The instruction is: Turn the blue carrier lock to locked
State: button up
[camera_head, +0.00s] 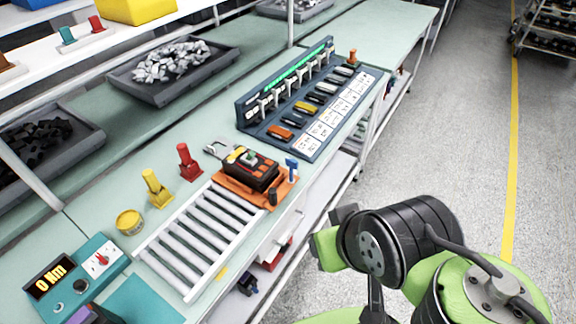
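The blue carrier lock (291,166) is a small upright blue handle with a wider top. It stands at the right rear corner of the orange carrier (229,187). The carrier sits at the far end of the white roller track and holds a black breaker (250,168) with an orange top and a green-and-red part on it. I cannot read from the handle's angle whether it is locked. My green and black arm is at lower right, over the floor and apart from the carrier. I can make out no gripper fingers.
The white roller conveyor (195,240) runs toward the near left. Red (188,162) and yellow (156,188) posts stand left of the carrier. A dark blue rack (312,100) of breakers stands behind it. A torque display box (75,282) is near left. Open floor lies right of the bench.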

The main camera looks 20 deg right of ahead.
aim_at(293, 164)
jog(key=i+l+u, duration=0.25)
jog(key=l+u, duration=0.2)
jog(key=l, duration=0.2)
jog(key=l+u, duration=0.25)
jog(key=l, duration=0.15)
jog(key=i, duration=0.05)
